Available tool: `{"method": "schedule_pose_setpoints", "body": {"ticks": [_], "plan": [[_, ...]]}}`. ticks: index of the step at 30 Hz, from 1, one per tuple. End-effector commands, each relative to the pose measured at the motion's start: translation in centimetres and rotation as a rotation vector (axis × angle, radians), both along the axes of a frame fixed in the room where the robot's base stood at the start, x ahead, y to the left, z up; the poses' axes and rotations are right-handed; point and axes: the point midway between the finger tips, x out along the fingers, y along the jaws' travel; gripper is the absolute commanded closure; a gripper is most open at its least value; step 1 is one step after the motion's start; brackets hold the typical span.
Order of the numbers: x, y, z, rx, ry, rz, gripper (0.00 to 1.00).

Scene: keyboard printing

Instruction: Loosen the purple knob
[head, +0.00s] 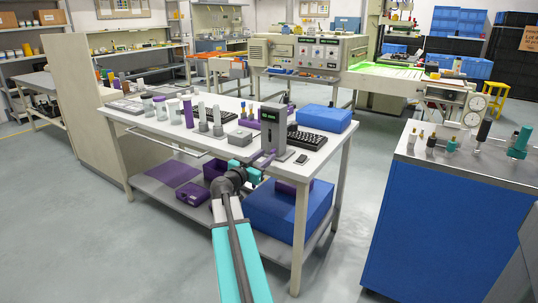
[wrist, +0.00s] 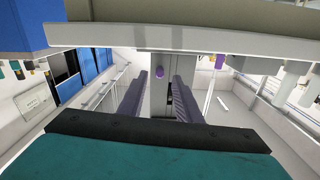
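A small purple knob (wrist: 160,71) shows in the wrist view on the face of a grey upright device (wrist: 159,95). In the head view this device (head: 273,124) stands near the front edge of the white workbench. My gripper (head: 267,157) is at the bench edge, close in front of the device. In the wrist view its two ribbed purple-grey fingers (wrist: 160,85) are apart, one on each side of the knob in the picture. Gaps show between knob and fingers. The distance in depth is hard to tell. I cannot single out the knob in the head view.
The white workbench (head: 169,125) holds a row of grey and purple cylinders left of the device. A black keyboard (head: 306,142) and a blue box (head: 324,118) are to its right. A large blue box (head: 288,208) is on the lower shelf. A blue cabinet (head: 425,220) stands at right.

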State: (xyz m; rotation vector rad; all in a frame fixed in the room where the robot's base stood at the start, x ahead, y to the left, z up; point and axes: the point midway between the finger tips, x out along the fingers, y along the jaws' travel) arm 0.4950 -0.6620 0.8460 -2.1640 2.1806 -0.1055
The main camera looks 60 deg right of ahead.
Motion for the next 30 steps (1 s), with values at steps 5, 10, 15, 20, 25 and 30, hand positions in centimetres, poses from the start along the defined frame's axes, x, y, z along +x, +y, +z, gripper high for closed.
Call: {"method": "schedule_pose_setpoints", "body": {"ticks": [5, 10, 15, 20, 25, 30], "plan": [[0.1, -2.2, 0.0, 0.0, 0.0, -0.001, 0.69], [-0.1, -3.5, 0.0, 0.0, 0.0, -0.002, 0.69], [-0.1, -3.9, 0.0, 0.0, 0.0, -0.001, 0.69], [-0.1, -3.9, 0.0, 0.0, 0.0, -0.001, 0.69], [-0.1, -3.9, 0.0, 0.0, 0.0, -0.001, 0.81], [-0.1, -3.9, 0.0, 0.0, 0.0, -0.001, 1.0]]}}
